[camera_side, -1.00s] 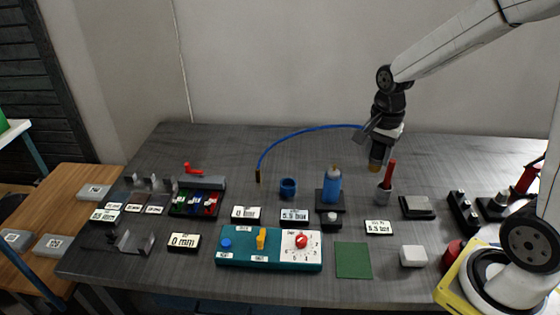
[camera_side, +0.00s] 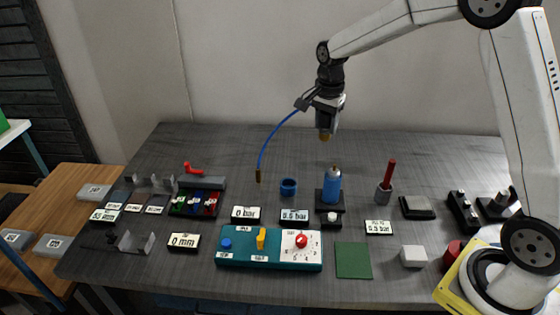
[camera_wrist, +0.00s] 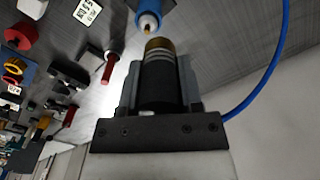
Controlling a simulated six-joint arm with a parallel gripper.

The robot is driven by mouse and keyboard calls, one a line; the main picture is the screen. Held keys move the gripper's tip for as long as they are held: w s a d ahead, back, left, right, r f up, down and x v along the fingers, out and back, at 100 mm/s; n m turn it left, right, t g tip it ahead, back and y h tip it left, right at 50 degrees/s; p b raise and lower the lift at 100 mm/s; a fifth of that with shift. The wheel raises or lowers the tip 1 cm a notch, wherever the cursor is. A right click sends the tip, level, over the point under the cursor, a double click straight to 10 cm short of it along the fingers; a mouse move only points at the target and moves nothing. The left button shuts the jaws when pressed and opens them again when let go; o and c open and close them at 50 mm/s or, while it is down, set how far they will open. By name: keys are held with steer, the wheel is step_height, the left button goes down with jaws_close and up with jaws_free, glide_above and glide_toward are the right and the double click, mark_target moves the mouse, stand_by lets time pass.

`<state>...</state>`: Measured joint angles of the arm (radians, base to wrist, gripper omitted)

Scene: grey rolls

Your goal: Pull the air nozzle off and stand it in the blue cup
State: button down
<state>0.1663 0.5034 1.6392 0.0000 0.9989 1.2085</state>
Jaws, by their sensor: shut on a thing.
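My gripper (camera_side: 326,122) is high above the back of the table, pointing down. In the wrist view its jaws (camera_wrist: 158,80) are shut on a dark cylinder with pale rings and a brass end, apparently the air nozzle (camera_wrist: 158,47). Its brass end also shows below the jaws in the side view (camera_side: 325,137). The blue cup (camera_side: 289,187) stands on the table, lower and left of my gripper; I see nothing standing in it. A blue bottle-like body (camera_side: 333,186) with a brass tip stands upright on a black base, below my gripper; it also shows in the wrist view (camera_wrist: 148,17).
A blue hose (camera_side: 278,130) arcs from a brass end above the table to my wrist. A grey holder (camera_side: 384,197) with a red-handled thing stands right of the bottle. A teal control panel (camera_side: 268,258) and several displays lie in front. The back left table is clear.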

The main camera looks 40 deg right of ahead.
steer(key=shift+w+a+f, duration=0.65)
steer(key=shift+w+a, duration=0.9)
steer(key=shift+w, duration=3.55)
step_height(320, 180, down, 12)
steer(key=shift+f, duration=0.1)
steer(key=shift+f, duration=2.65)
steer(key=shift+f, duration=1.9)
steer(key=shift+c, duration=0.9)
jaws_free()
steer(key=shift+s+f, duration=0.1)
step_height(320, 180, up, 8)
